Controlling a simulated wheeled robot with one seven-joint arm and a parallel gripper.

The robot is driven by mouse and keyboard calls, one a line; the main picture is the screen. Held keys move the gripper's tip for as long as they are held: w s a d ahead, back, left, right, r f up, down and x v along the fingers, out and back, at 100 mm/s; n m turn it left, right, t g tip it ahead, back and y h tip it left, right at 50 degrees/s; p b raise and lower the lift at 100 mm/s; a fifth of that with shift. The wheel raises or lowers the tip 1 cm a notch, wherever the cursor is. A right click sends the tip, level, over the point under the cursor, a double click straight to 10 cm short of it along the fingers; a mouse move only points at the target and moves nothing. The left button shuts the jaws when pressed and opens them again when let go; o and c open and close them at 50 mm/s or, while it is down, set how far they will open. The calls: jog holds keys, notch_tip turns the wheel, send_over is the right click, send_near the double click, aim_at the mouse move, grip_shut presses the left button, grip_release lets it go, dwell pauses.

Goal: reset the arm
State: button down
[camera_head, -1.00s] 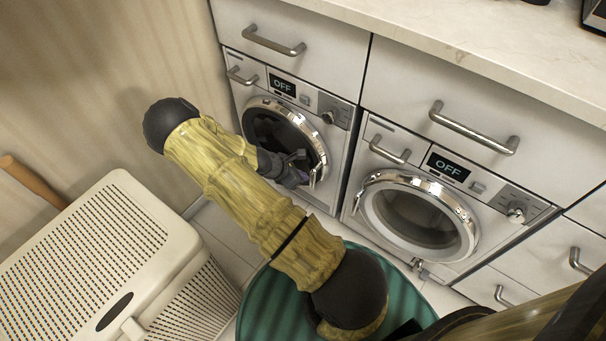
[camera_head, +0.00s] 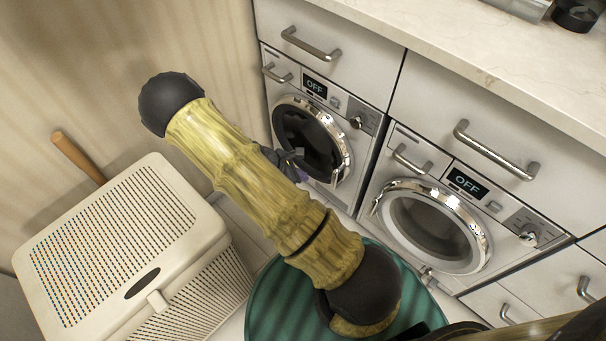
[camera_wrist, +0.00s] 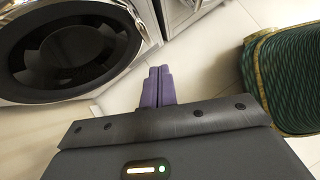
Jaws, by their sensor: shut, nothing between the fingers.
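My arm stretches across the middle of the head view, and its forearm hides part of my gripper (camera_head: 301,174). In the wrist view my gripper (camera_wrist: 159,72) shows two purple fingers pressed together, with nothing between them. The fingers point over the pale floor, just right of the left machine's round door (camera_wrist: 70,50). In the head view my gripper is in front of the left washing machine (camera_head: 316,140), whose dark round door looks closed. I cannot tell from the views how far the fingers are from the door.
A second machine (camera_head: 432,228) with a round door stands to the right; both displays read OFF. A perforated white hamper (camera_head: 100,240) stands at the left. A pale countertop (camera_head: 450,60) runs above.

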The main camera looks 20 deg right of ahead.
dwell(0.4)
jog(key=s+a+r+m+t+y, duration=0.1)
jog(key=s+a+r+m+y, duration=0.15)
jog(key=r+m, duration=0.45)
jog(key=s+a+r+m+t+y, duration=0.1)
jog(key=s+a+r+m+y, duration=0.25)
jog(key=r, duration=0.55)
jog(key=s+a+r+m+t+y, duration=0.15)
jog(key=s+r+m, duration=0.25)
jog(key=r+m, duration=0.4)
notch_tip(320, 180, up, 30)
jog(key=n+p, duration=0.1)
jog(key=p, duration=2.8)
jog(key=shift+d+f, duration=0.15)
jog(key=shift+d, duration=0.15)
jog(key=shift+f+g+y, duration=0.1)
jog(key=shift+g+y, duration=0.15)
jog(key=shift+w, duration=0.1)
